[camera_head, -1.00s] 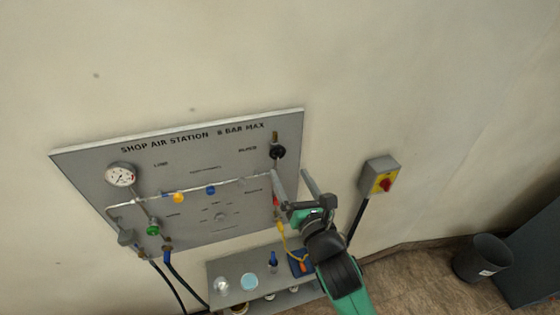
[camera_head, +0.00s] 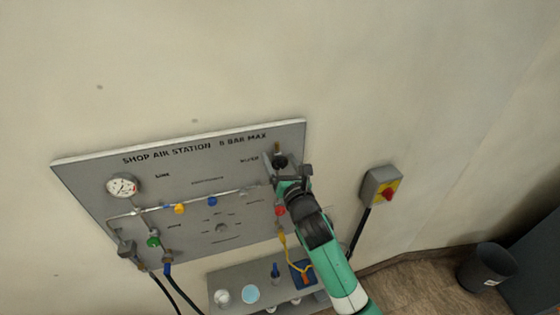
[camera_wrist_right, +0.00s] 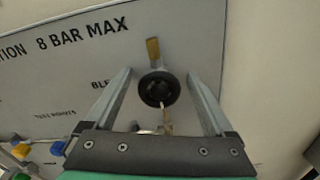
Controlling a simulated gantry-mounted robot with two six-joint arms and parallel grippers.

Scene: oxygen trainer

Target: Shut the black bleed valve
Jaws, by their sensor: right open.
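The black bleed valve (camera_head: 280,161) is a round black knob at the upper right of the grey panel (camera_head: 90,172). In the right wrist view the knob (camera_wrist_right: 159,88) shows whole, with a brass fitting above it and a thin pipe below. My right gripper (camera_head: 275,160) is at the valve. In the right wrist view its two fingers (camera_wrist_right: 163,88) are open, one on each side of the knob, with a gap on both sides. How deep the fingertips reach past the knob I cannot tell. My left gripper is not in view.
The panel also carries a gauge (camera_head: 122,187) and yellow, blue, green and red knobs. A shelf (camera_head: 232,275) with small items stands below. A switch box (camera_head: 381,187) is on the wall to the right. A bin (camera_head: 486,267) stands on the floor.

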